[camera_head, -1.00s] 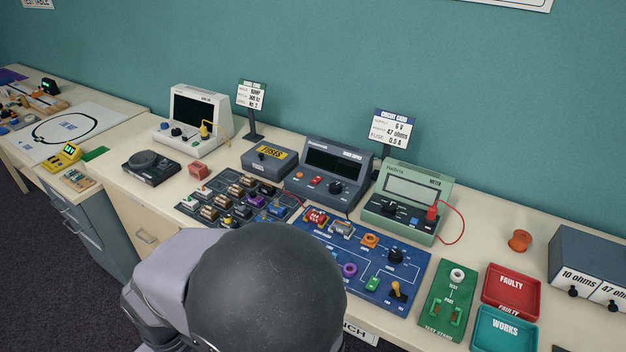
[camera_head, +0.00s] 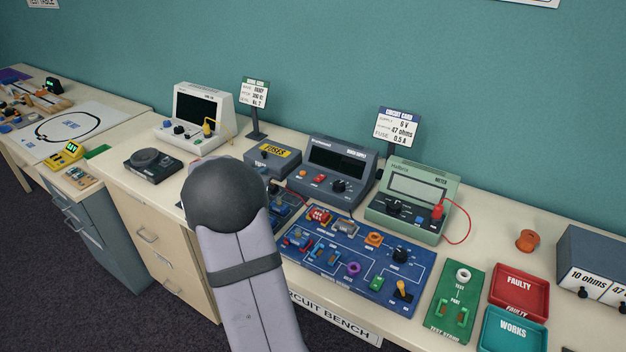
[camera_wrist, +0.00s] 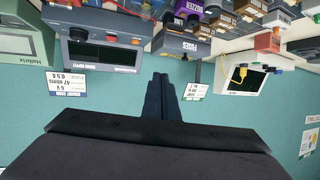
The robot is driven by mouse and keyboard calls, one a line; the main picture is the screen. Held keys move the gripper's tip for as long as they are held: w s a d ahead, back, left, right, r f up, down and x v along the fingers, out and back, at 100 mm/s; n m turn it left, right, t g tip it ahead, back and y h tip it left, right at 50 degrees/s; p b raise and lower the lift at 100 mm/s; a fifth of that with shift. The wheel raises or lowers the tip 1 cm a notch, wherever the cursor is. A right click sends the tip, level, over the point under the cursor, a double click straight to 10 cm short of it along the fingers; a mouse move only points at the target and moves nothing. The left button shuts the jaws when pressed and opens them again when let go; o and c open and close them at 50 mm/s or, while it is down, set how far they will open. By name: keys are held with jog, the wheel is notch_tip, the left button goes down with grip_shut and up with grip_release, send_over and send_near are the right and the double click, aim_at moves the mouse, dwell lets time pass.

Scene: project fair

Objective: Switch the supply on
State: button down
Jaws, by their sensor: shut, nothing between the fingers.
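The bench supply (camera_head: 338,166) is a dark grey box at the back middle of the bench. Its display is dark. Its front carries a small orange button, a red switch (camera_head: 320,179) and a black knob (camera_head: 339,186). In the wrist view the supply (camera_wrist: 100,57) shows upside down at upper left. My gripper (camera_wrist: 161,78) shows in the wrist view with its dark fingers together and nothing between them. In that picture its tips are right of the supply and below the fuses box. In the head view my arm's round joint hides the gripper.
The fuses box (camera_head: 272,157) stands left of the supply, the green meter (camera_head: 411,200) right of it. The blue circuit board (camera_head: 355,262) lies in front. A circuit card (camera_head: 397,127) stands behind. My arm covers much of the component tray. A white scope (camera_head: 199,118) stands further left.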

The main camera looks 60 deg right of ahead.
jog(key=s+d+m+g+h, duration=0.1)
jog(key=s+d+m+g, duration=0.2)
jog(key=s+d, duration=0.3)
jog(key=shift+s+f+g, duration=0.25)
jog(key=shift+s+g, duration=0.25)
jog(key=shift+s, duration=0.3)
jog(key=shift+d, duration=0.1)
jog(key=p, duration=0.2)
send_over(313, 186)
notch_tip(313, 186, down, 3)
jog(key=shift+s+d+f, duration=0.1)
jog(key=shift+d+f, duration=0.05)
jog(key=shift+f, duration=0.05)
notch_tip(313, 186, down, 3)
jog(key=shift+p, duration=0.3)
jog(key=shift+a+f, duration=0.2)
jog(key=shift+f, duration=0.35)
